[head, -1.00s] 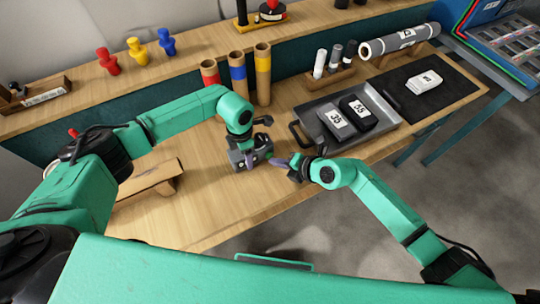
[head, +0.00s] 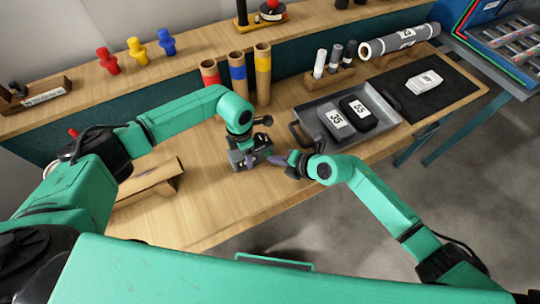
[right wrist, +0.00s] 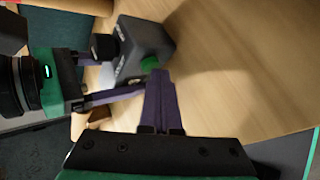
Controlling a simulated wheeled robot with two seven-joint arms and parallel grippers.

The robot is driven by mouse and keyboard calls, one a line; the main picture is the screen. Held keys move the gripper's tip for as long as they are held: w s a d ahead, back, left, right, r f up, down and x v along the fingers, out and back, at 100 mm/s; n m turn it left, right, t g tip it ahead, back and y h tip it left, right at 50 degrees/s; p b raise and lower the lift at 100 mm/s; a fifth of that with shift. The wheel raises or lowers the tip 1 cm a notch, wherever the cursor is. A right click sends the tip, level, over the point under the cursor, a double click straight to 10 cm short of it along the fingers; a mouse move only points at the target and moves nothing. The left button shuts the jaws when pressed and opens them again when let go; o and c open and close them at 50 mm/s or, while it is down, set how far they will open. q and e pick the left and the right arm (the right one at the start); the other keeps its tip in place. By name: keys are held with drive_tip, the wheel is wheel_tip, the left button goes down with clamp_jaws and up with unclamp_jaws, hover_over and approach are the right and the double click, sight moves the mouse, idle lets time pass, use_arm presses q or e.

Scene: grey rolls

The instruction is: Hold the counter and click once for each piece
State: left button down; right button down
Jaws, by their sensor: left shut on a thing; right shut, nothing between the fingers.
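The counter (head: 238,160) is a small dark grey box with a green button (right wrist: 151,63), held just above or on the bench; I cannot tell which. My left gripper (head: 255,160) is shut on the counter. My right gripper (head: 273,159) is shut and empty at the counter's right side. In the right wrist view, its purple fingertips (right wrist: 158,76) are right at the green button; whether they touch or press it is unclear. Any display on the counter is not readable. Which things are the pieces is unclear; grey rolls (head: 511,50) lie in a blue-framed rack at the far right.
A grey tray (head: 310,108) holds two dark blocks labelled 35 and 55. A white labelled block (head: 425,82) lies on a black mat (head: 452,92). Cardboard tubes (head: 237,78) stand behind the counter. A wooden rack (head: 333,78) holds three small rolls.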

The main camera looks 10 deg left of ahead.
drive_tip(key=shift+s+d, duration=0.6)
drive_tip(key=shift+s, duration=0.2)
drive_tip(key=shift+s+d, duration=0.75)
drive_tip(key=shift+s, duration=0.25)
drive_tip(key=shift+s+d, duration=0.7)
drive_tip(key=shift+s, duration=0.3)
idle(1.1)
drive_tip(key=s+d, duration=0.2)
drive_tip(key=shift+s, duration=0.4)
drive_tip(key=shift+s+d, duration=0.15)
